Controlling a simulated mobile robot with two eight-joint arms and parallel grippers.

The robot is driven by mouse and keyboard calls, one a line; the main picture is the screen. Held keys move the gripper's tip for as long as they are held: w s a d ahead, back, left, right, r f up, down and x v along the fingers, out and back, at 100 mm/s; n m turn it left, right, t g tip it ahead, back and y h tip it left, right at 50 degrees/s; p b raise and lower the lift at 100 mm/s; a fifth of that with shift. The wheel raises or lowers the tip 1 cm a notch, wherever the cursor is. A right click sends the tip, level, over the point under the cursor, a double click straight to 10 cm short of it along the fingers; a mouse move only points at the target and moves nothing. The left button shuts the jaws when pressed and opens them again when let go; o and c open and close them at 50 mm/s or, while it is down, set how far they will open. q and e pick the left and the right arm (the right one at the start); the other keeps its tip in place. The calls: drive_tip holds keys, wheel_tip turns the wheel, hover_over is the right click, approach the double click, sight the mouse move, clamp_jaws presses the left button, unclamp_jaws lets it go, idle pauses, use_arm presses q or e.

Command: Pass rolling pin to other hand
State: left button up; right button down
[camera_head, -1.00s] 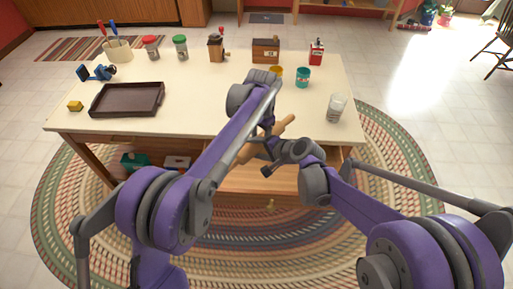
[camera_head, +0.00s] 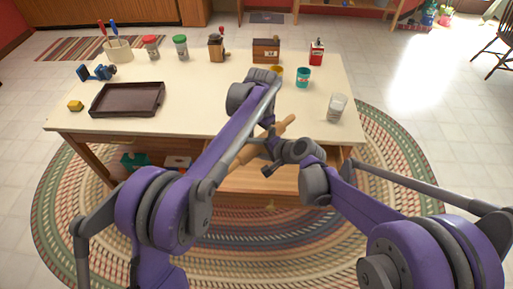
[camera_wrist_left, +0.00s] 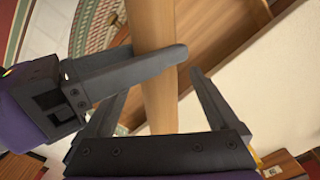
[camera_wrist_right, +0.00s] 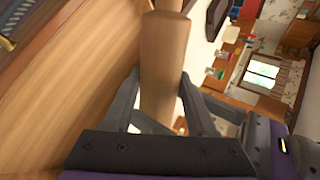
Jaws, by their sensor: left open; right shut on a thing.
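The wooden rolling pin (camera_head: 287,124) is held in the air in front of the table's near edge, slanting up to the right in the head view. My right gripper (camera_head: 268,153) is shut on it; the pin stands between its fingers in the right wrist view (camera_wrist_right: 163,75). My left gripper (camera_wrist_left: 165,105) is open, and the pin (camera_wrist_left: 158,100) shows between its spread fingers in the left wrist view. A right gripper finger crosses over the pin there. My left arm hides part of the pin and most of the left gripper in the head view.
The cream-topped table (camera_head: 215,115) lies beyond the grippers. It bears a dark tray (camera_head: 127,99), a glass (camera_head: 337,108), a teal cup (camera_head: 303,77), a yellow block (camera_head: 75,105) and several jars at the back. The tabletop's front middle is clear.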

use_arm(q)
wheel_tip(320, 180, up, 11)
drive_tip(key=s+a+r+n+t, duration=0.1)
drive_tip(key=s+a+r+n, duration=0.1)
drive_tip(key=s+a, duration=0.4)
drive_tip(key=s+a+f+n+t, duration=0.1)
drive_tip(key=s+a+f+n, duration=0.1)
drive_tip(key=s, duration=0.6)
drive_tip(key=s+a+f+n+t, duration=0.2)
drive_tip(key=s+a+f, duration=0.2)
drive_tip(key=s+f, duration=0.3)
drive_tip(key=s+a+f+n+t, duration=0.1)
drive_tip(key=s+a+f+n, duration=0.1)
drive_tip(key=s, duration=0.7)
wheel_tip(320, 180, down, 3)
drive_tip(key=shift+s+a+r, duration=0.15)
drive_tip(key=shift+s+a, duration=0.05)
drive_tip(key=shift+a, duration=0.45)
